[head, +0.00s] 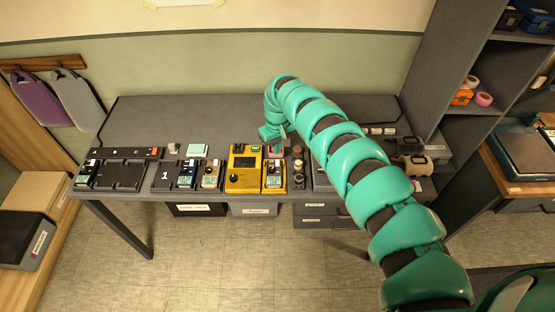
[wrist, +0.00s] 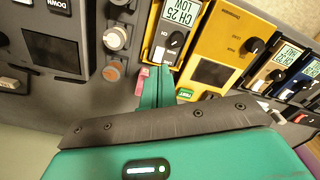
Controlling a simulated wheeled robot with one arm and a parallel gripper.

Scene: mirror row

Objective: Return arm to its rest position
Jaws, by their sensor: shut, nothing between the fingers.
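My green segmented arm (head: 350,165) reaches from the lower right over the grey bench. My gripper (head: 277,134) is at its far end, low over the back of the bench, behind the yellow device. In the wrist view my gripper's two green fingers (wrist: 158,90) are together with nothing between them. A pink piece (wrist: 142,79) shows right beside the fingers; whether they touch it I cannot tell. The yellow device (wrist: 215,50) and a small unit with a screen reading "CH 25 LOW" (wrist: 178,30) lie just beyond the fingertips.
The grey bench (head: 150,115) carries a row of devices, with a dark dock (head: 122,176) at the left. Its back left surface is clear. A knob column (head: 298,165) stands close to the gripper. A dark shelf (head: 420,75) rises at the right. Open floor lies in front.

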